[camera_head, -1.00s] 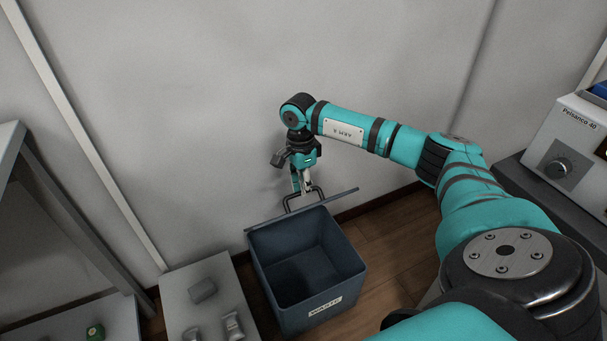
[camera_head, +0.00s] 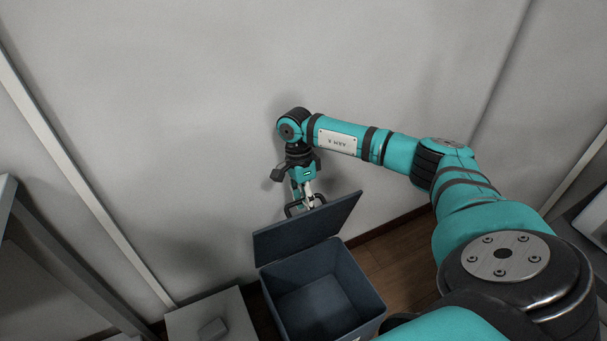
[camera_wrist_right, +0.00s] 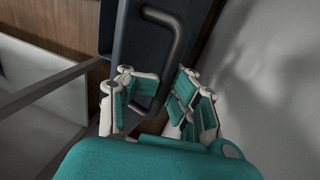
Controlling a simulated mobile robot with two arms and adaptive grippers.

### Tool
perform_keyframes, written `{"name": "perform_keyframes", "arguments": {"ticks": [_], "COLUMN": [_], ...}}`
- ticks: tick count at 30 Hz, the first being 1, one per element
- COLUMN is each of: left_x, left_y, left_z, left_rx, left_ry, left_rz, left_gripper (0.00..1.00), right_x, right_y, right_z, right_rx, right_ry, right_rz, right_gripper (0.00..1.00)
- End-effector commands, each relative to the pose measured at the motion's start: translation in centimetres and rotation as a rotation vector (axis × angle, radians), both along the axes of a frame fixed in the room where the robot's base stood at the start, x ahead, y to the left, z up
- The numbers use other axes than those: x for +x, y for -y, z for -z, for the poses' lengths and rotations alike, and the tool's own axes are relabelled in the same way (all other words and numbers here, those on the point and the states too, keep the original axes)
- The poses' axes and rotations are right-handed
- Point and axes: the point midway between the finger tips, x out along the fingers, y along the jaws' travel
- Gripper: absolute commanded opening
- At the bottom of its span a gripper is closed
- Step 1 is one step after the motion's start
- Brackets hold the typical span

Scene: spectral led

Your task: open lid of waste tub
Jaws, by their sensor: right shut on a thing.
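The dark blue waste tub (camera_head: 340,275) stands on the floor by the wall, with its inside open to view. Its lid (camera_head: 312,228) is raised at the back of the tub, with its inner face visible. A dark handle (camera_head: 291,209) sits on the lid's wall side; it also shows in the wrist view as a bar handle (camera_wrist_right: 178,40). My right gripper (camera_head: 304,196) is shut on this handle. In the wrist view its two fingers (camera_wrist_right: 158,98) are either side of the handle's near end. My left gripper is out of view.
The wall (camera_head: 200,120) is close behind the lid and my right gripper. A low grey surface (camera_head: 235,320) with a small grey object (camera_head: 213,330) is left of the tub. Bare wooden floor (camera_head: 405,245) shows to the right.

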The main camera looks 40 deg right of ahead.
Motion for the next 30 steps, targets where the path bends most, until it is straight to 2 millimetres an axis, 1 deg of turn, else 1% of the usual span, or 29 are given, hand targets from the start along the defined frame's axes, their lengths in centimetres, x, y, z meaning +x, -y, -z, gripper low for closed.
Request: {"name": "perform_keyframes", "arguments": {"ticks": [1, 6, 7, 11, 20, 23, 26, 30], "left_x": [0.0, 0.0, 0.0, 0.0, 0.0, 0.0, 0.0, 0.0], "left_y": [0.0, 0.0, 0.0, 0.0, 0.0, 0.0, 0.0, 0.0], "left_z": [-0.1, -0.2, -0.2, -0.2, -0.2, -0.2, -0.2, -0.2], "left_rx": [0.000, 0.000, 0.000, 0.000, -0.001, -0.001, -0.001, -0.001], "left_ry": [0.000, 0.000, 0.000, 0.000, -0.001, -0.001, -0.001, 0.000], "left_rz": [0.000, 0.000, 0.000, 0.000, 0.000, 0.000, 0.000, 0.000], "left_gripper": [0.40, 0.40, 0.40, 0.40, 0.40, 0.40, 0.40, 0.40], "right_x": [0.3, 0.4, 0.4, 0.4, 0.4, 0.6, 0.9, 1.6], "right_y": [-0.1, 0.0, 0.0, 0.0, 0.1, 0.1, 0.2, 0.4], "right_z": [-0.6, -0.9, -1.0, -1.0, -1.0, -1.9, -3.5, -6.6], "right_rx": [0.004, 0.005, 0.005, 0.004, 0.002, 0.003, 0.004, 0.003], "right_ry": [0.007, 0.011, 0.011, 0.011, 0.010, 0.012, 0.013, 0.015], "right_rz": [0.003, 0.005, 0.005, 0.004, 0.002, 0.002, 0.002, 0.003], "right_gripper": [0.00, 0.00, 0.10, 0.27, 0.28, 0.28, 0.28, 0.28]}}
